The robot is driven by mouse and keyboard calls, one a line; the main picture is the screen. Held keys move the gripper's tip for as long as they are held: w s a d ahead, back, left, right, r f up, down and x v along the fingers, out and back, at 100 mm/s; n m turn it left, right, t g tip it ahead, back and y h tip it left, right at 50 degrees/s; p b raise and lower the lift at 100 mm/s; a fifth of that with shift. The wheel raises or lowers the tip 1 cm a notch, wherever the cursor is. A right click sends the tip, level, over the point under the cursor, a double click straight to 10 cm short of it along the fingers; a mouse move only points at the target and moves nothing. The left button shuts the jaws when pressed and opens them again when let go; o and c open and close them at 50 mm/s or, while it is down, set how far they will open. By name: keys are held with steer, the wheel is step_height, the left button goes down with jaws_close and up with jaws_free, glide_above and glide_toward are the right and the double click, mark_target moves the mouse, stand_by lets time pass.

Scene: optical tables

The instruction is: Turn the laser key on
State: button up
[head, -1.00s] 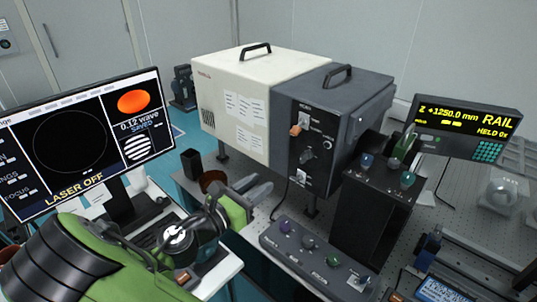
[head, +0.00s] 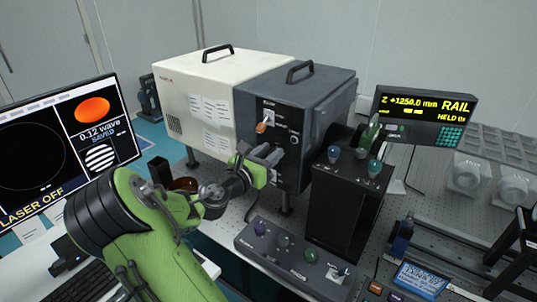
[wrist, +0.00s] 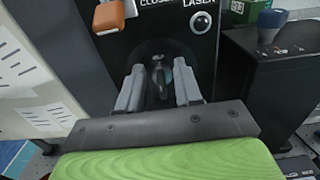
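The laser key (wrist: 158,76) is a small grey metal key in the dark front panel (wrist: 168,30) of the laser unit. In the wrist view it lies between my gripper's two grey fingers (wrist: 158,92), with gaps on both sides. My gripper is open; I cannot tell how far the fingertips are from the panel. In the head view my gripper (head: 270,157) is at the lower part of the panel and hides the key. The monitor (head: 30,165) reads LASER OFF.
An orange-capped switch (head: 262,127) and a round lamp (head: 294,138) sit above the key. To the right stands a black box with knobs (head: 345,215). A low knob box (head: 290,258) is in front. A RAIL readout (head: 425,118) is at the right.

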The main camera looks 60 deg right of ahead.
jaws_close()
steer(key=m+b, duration=0.2)
steer(key=m, duration=0.4)
steer(key=s+f+m+b, duration=0.1)
steer(key=m+b, duration=0.1)
steer(key=m, duration=0.4)
steer(key=m+b, duration=0.2)
steer(key=m, duration=0.4)
steer(key=shift+s+a+f, duration=0.1)
steer(key=shift+s+f, duration=0.05)
steer(key=shift+f, duration=0.2)
stand_by(0.4)
jaws_free()
steer(key=shift+r, duration=0.1)
